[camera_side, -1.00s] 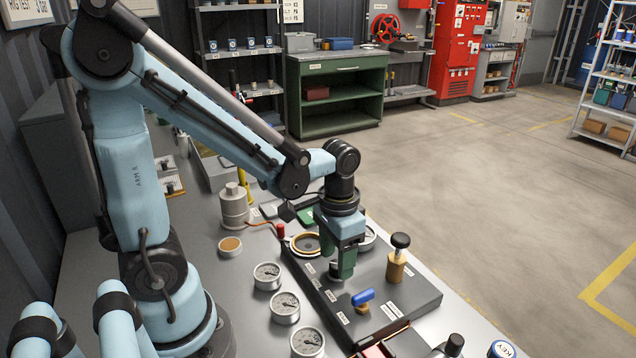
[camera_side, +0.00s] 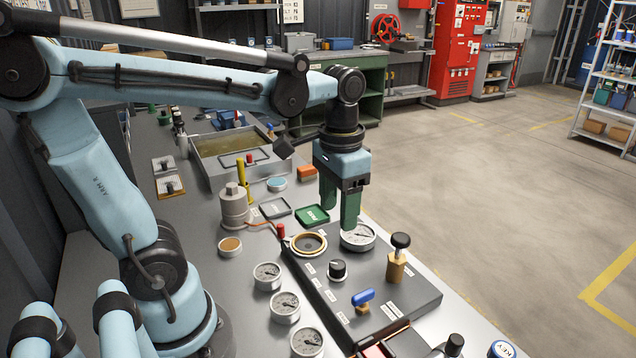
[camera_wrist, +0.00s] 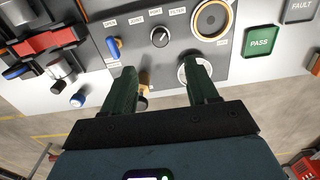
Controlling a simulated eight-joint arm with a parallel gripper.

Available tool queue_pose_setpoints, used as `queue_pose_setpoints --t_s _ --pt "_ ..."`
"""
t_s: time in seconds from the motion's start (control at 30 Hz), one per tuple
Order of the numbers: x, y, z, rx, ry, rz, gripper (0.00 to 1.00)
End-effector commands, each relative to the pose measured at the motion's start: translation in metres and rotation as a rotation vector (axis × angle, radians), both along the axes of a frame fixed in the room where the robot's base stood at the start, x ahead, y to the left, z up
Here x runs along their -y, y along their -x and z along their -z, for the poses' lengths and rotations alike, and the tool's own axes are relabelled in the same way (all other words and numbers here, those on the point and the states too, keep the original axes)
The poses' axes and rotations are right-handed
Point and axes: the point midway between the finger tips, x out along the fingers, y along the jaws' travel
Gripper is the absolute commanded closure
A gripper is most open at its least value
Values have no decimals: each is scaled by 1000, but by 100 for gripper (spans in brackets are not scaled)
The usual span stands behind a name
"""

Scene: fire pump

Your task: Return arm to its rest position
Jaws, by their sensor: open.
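My gripper (camera_side: 341,219) is raised above the grey pump panel (camera_side: 400,300), its two green fingers pointing down, apart and empty. In the wrist view my gripper (camera_wrist: 165,75) also shows a clear gap between its fingers. The black selector knob (camera_side: 337,269) stands on the panel below and in front of the fingers. It also shows in the wrist view (camera_wrist: 160,37). A blue-handled valve (camera_side: 364,297) and a brass valve with a black knob (camera_side: 397,258) stand on the panel.
Several loose gauges (camera_side: 285,305) lie left of the panel. A grey metal canister (camera_side: 234,205), a green PASS tray (camera_side: 312,214) and a water-filled tray (camera_side: 230,150) are farther back on the bench. The floor to the right is clear.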

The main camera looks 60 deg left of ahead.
Motion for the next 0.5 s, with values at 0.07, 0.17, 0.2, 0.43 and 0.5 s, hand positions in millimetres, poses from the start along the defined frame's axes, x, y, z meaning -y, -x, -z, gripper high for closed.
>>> queue_pose_setpoints --t_s 0.07,0.17,0.2,0.43,0.5 --pt "0 0 -1 0 0 0 42" --pt "0 0 -1 0 0 0 42" --pt "0 0 -1 0 0 0 42" --pt "1 1 1 37 -1 -1 42" --pt "3 2 5 95 -4 -2 42"
